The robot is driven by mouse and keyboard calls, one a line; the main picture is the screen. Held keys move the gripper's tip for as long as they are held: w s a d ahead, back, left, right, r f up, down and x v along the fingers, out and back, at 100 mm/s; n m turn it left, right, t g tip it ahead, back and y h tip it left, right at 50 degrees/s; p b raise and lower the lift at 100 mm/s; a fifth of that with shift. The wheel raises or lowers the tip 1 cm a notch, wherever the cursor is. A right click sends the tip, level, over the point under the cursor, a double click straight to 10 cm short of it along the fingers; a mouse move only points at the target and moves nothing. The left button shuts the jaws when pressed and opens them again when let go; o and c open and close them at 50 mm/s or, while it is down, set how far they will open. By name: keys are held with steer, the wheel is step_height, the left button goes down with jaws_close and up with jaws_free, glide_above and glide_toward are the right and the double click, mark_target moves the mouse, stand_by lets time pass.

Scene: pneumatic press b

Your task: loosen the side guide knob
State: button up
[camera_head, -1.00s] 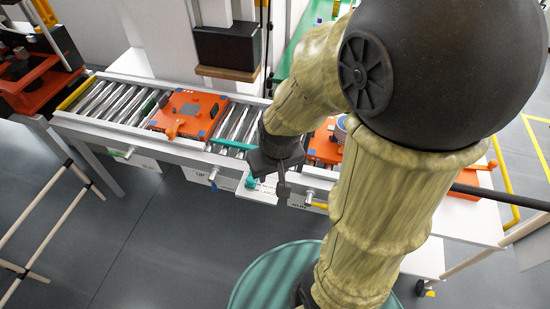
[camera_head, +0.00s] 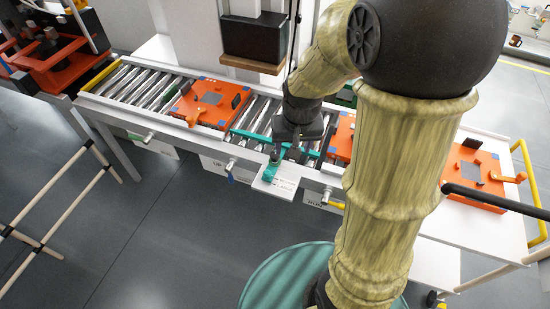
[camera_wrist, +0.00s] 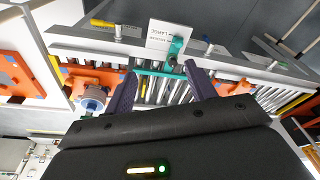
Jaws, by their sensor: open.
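The teal side guide shows as a bar (camera_head: 250,137) across the roller conveyor, with a teal bracket (camera_head: 270,172) at the front rail. In the wrist view the bracket (camera_wrist: 178,42) carries a small dark knob (camera_wrist: 172,61). My gripper (camera_head: 288,152) points down over the front rail beside the bracket and partly hides the knob area. In the wrist view my gripper (camera_wrist: 160,70) is open, with nothing between its two dark fingers. The knob lies just beyond the fingertips, nearer the right finger in that picture. I see no clear contact.
A white label plate (camera_head: 278,184) hangs at the rail by the bracket. Orange fixtures sit on the rollers left (camera_head: 207,100) and right (camera_head: 341,138) of my gripper. A black block (camera_head: 254,37) on a wooden plate hangs above the conveyor. Grey rail handles (camera_head: 231,164) stick out in front.

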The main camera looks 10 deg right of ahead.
mark_target(275, 155)
steer(key=w+f+m+g+b, duration=0.1)
steer(key=w+f+m+b, duration=0.1)
steer(key=w+f, duration=0.4)
steer(key=w+f+m+g+b, duration=0.1)
steer(key=w+f+m+b, duration=0.2)
steer(key=w, duration=1.1)
step_height(275, 155, down, 3)
steer(key=shift+w+f+b, duration=0.1)
steer(key=shift+w+b, duration=0.05)
steer(key=shift+b, duration=0.7)
step_height(275, 155, down, 17)
steer(key=shift+f+p, duration=0.15)
steer(key=shift+p, duration=0.15)
steer(key=shift+c, duration=0.2)
steer(key=c, duration=0.9)
